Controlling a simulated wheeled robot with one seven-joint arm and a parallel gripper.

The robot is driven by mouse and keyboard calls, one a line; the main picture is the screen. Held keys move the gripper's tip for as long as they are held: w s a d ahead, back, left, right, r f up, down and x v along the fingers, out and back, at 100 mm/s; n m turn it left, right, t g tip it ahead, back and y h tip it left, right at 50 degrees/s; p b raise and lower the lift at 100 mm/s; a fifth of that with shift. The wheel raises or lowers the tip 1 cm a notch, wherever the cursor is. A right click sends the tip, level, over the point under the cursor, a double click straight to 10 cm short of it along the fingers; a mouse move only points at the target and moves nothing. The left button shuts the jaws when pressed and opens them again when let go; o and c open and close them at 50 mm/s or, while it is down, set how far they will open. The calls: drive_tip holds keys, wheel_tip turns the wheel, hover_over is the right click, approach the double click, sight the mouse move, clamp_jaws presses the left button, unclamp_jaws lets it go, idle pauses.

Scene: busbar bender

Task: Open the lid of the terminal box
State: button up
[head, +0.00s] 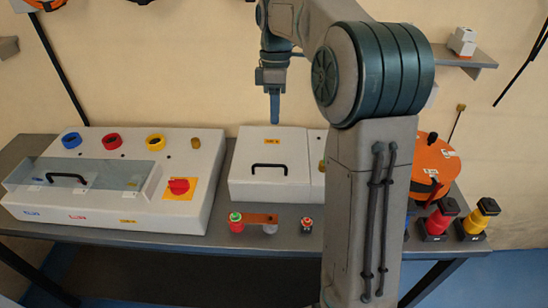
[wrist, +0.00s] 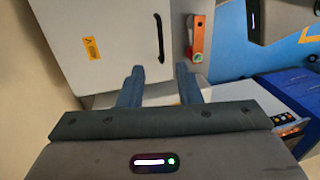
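The terminal box (head: 240,188) is a white box in the middle of the table. Its lid (head: 293,148) looks shut and carries a black bar handle (head: 270,167) and a small yellow label. My gripper (head: 274,120) points down near the back edge of the lid, apart from the handle. In the wrist view my gripper (wrist: 160,78) shows two blue-grey fingers spread apart with nothing between them. The lid (wrist: 115,45) fills the upper left there, and the handle (wrist: 159,38) lies beyond the fingertips. Height above the lid is hard to tell.
A white panel (head: 110,218) with coloured rings, a clear cover and a red switch (head: 179,187) stands left. An orange bar on small posts (head: 262,218) sits before the box. An orange drum (head: 432,165) and red and yellow posts (head: 479,216) stand right. My arm hides the box's right side.

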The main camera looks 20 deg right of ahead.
hover_over(275, 173)
wheel_tip(275, 173, down, 13)
drive_tip(key=shift+f, duration=0.1)
drive_tip(key=shift+c, duration=0.3)
clamp_jaws()
